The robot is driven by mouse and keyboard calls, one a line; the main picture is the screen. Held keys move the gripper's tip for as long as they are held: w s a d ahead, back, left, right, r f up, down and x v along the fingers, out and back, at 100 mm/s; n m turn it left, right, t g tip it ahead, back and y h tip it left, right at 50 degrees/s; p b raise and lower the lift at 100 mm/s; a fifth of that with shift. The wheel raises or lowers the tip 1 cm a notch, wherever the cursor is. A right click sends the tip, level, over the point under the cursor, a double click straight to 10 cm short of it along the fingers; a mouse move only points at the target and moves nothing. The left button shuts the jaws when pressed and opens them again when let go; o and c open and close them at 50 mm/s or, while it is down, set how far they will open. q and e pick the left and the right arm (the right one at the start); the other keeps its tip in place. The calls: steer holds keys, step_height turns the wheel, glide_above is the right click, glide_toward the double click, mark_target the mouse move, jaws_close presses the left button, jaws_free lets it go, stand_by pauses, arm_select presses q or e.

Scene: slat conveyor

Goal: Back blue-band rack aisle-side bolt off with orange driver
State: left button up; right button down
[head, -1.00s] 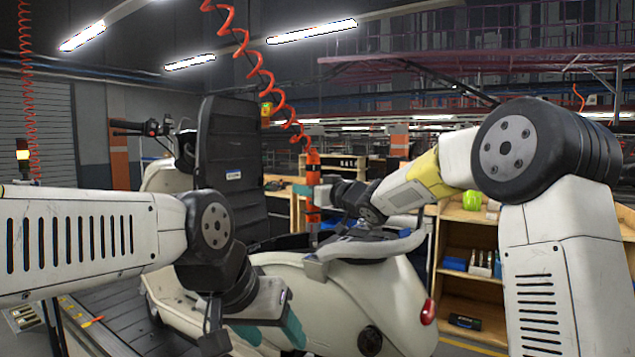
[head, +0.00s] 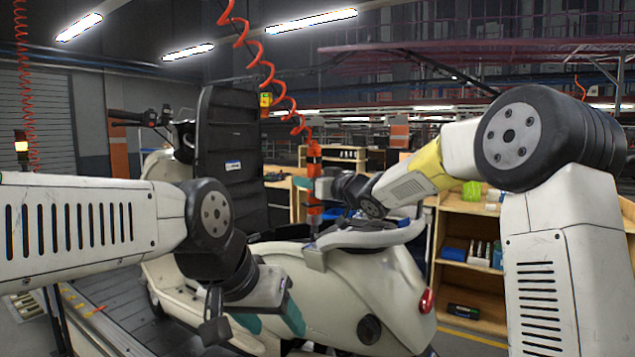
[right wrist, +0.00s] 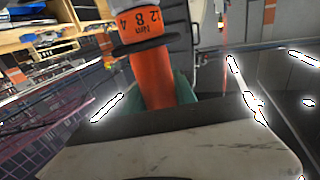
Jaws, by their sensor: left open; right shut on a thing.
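The orange driver (head: 314,158) hangs upright from a red coiled hose. My right gripper (head: 313,187) is shut around its body. The driver and its scale marks also show in the right wrist view (right wrist: 166,75), between teal fingers. Its lower end comes down beside the front part of the pale rear rack (head: 372,237) on a cream scooter (head: 330,280). I cannot tell whether it touches a bolt. The bolts and any blue band cannot be made out. My left gripper (head: 268,321) is open and empty, low in front of the scooter's side.
A tall black backrest-like panel (head: 228,150) stands left of the driver. The slat conveyor (head: 120,305) runs under the scooter. Wooden shelves (head: 470,285) with small boxes and a green item (head: 471,193) stand behind at the right.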

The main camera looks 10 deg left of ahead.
steer(key=shift+d+f, duration=0.1)
steer(key=shift+f, duration=0.95)
stand_by(1.9)
steer(key=shift+r, duration=0.8)
steer(key=shift+r, duration=0.95)
stand_by(0.4)
steer(key=shift+r, duration=2.65)
